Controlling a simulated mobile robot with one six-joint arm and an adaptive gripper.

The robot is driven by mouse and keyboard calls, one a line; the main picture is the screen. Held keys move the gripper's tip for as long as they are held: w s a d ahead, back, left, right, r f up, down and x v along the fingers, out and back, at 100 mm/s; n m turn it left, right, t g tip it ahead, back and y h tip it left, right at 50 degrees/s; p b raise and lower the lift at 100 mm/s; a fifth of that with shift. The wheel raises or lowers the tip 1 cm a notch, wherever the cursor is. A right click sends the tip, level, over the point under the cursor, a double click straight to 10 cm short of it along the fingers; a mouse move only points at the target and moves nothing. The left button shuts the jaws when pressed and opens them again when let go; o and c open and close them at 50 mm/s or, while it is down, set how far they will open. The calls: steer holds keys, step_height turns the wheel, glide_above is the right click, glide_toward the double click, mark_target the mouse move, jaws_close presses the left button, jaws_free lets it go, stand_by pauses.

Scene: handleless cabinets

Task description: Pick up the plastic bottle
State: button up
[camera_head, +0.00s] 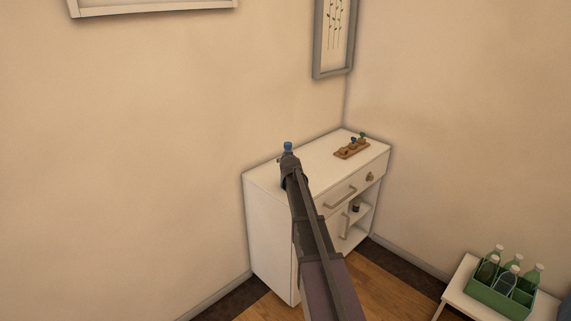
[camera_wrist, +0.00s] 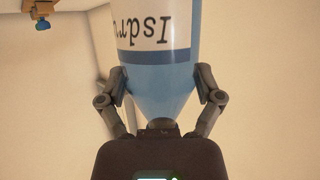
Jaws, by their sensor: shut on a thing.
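The plastic bottle (camera_wrist: 153,75) is blue with a white label and dark lettering, and it fills the middle of the wrist view. My gripper (camera_wrist: 159,88) has one finger on each side of the bottle and is shut on it. In the head view, only the blue cap (camera_head: 288,146) shows clearly above my arm; most of the bottle is hidden behind the arm. My gripper is over the left part of the white cabinet's top. I cannot tell whether the bottle touches that top.
The white cabinet (camera_head: 268,232) stands in the room corner. A wooden tray (camera_head: 351,151) with small items lies at its back right. A green crate (camera_head: 489,298) with several bottles stands on a low white table (camera_head: 459,291) at lower right. Framed pictures hang on the walls.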

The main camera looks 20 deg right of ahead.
steer(key=s+r+p, duration=0.2)
steer(key=s, duration=0.6)
steer(key=s+d+r+p, duration=0.1)
steer(key=s+r+p, duration=0.1)
steer(key=s, duration=0.6)
steer(key=shift+r+p, duration=0.3)
steer(key=shift+r, duration=0.1)
steer(key=shift+w, duration=0.15)
stand_by(0.4)
steer(key=shift+d, duration=0.15)
